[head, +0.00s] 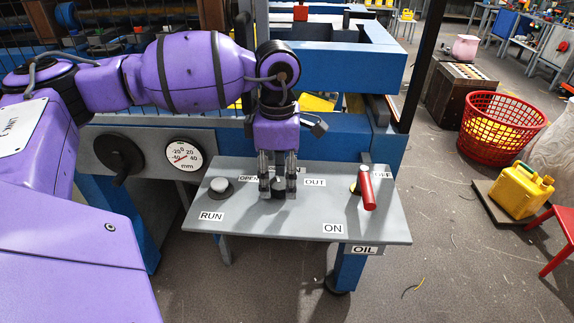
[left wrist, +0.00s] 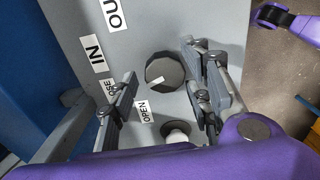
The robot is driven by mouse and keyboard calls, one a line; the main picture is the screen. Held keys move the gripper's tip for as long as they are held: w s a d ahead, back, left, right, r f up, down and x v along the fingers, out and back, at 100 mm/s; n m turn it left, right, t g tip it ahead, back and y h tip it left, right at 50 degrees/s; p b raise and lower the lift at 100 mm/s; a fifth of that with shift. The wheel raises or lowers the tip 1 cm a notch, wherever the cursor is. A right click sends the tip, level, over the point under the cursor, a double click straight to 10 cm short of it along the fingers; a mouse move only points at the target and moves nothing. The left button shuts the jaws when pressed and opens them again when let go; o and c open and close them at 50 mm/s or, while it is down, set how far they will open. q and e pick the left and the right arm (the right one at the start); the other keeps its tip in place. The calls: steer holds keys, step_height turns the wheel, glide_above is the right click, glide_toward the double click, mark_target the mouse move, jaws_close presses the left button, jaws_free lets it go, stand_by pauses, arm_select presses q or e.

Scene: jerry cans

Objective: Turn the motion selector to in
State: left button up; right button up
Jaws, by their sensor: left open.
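The motion selector (left wrist: 172,66) is a round dark knob with a short white mark, on the sloped grey control panel (head: 310,228). In the left wrist view, its mark points toward the side with the CLOSE (left wrist: 110,88) and OPEN (left wrist: 142,112) labels; I cannot tell which exactly. The IN label (left wrist: 95,52) and the partly cut OUT label (left wrist: 113,12) lie farther along. My left gripper (head: 278,191) points down over the knob, open, its fingers on either side of it. I cannot tell if they touch it. In the head view the fingers hide some labels. My right gripper is not in view.
A pale RUN button (head: 220,185) is left of the selector and a red lever (head: 367,190) is right of it. A dial gauge (head: 184,156) and a black handwheel (head: 119,157) sit behind left. A yellow jerry can (head: 520,192) and a red basket (head: 490,130) stand far right.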

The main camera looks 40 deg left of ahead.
arm_select(q)
steer(key=shift+f, duration=0.2)
steer(key=shift+c, duration=0.2)
steer(key=c, duration=1)
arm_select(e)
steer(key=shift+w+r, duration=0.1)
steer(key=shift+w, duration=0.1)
arm_select(q)
steer(key=shift+w+r, duration=0.1)
